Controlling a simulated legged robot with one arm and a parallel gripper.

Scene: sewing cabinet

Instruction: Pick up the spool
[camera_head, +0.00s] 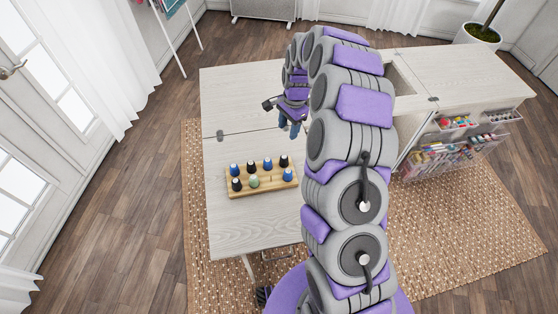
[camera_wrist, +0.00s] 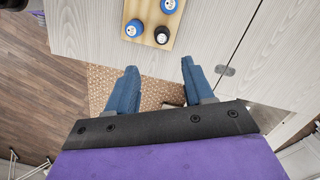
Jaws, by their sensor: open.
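Several spools stand in two rows on a wooden rack (camera_head: 272,179) on the light table leaf. They include blue spools (camera_head: 288,174), black spools (camera_head: 284,160) and one pale green spool (camera_head: 254,181). My gripper (camera_head: 290,132) is above the table behind the rack, apart from the spools. In the wrist view my gripper (camera_wrist: 158,75) shows two blue fingers spread apart with nothing between them. Beyond the fingers, the end of the rack (camera_wrist: 177,40) shows with two blue spools (camera_wrist: 133,28) and a black spool (camera_wrist: 162,35). The rest of the rack is cut off there.
The light wooden table (camera_head: 240,95) is mostly clear around the rack. Clear bins (camera_head: 440,155) with coloured items hang on the cabinet at right. A woven rug (camera_head: 430,225) lies below. A potted plant (camera_head: 482,32) stands at the back right.

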